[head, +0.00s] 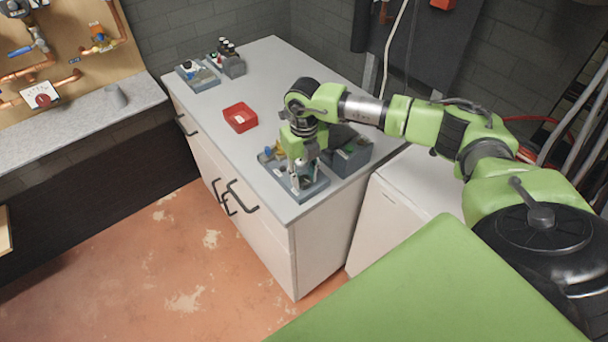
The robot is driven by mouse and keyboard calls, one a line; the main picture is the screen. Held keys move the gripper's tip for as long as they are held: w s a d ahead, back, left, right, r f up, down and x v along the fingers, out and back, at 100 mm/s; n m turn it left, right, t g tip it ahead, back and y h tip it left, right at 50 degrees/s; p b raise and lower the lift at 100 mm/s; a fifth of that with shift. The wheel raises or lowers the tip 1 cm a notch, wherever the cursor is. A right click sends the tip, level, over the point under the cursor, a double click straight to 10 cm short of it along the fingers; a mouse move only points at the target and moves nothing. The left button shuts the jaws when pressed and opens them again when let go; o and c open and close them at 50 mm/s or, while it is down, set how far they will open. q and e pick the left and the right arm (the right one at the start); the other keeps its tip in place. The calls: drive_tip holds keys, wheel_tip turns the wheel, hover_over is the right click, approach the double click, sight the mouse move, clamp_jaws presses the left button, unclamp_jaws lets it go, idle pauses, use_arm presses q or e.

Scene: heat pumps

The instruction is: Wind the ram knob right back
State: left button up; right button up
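My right gripper (297,182) points down over a small grey tray (313,188) near the front right corner of the worktop. Small brass-coloured and blue parts (270,153) sit at the tray's left end, beside the gripper. The ram knob cannot be made out at this size; the gripper and wrist cover part of the tray. I cannot tell whether the fingers are shut on anything. My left gripper is not in view.
A dark grey bin (350,158) stands close to the right of the gripper. A red tray (240,118) lies left on the white worktop (275,75). Grey holders with small items (197,77) stand at the far left. The worktop's middle is clear.

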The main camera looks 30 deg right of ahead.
drive_tip(key=shift+o, duration=0.2)
drive_tip(key=n+b, duration=0.3)
drive_tip(key=shift+f, duration=0.25)
drive_tip(key=n+b, duration=0.2)
drive_tip(key=n, duration=0.1)
drive_tip(key=shift+b, duration=0.35)
drive_tip(key=n+b, duration=0.3)
drive_tip(key=n, duration=0.1)
drive_tip(key=shift+r, duration=0.1)
drive_tip(key=shift+r+n+b, duration=0.1)
drive_tip(key=shift+n+b, duration=0.95)
drive_tip(key=shift+n, duration=0.65)
drive_tip(key=shift+r, duration=0.1)
drive_tip(key=o, duration=1.1)
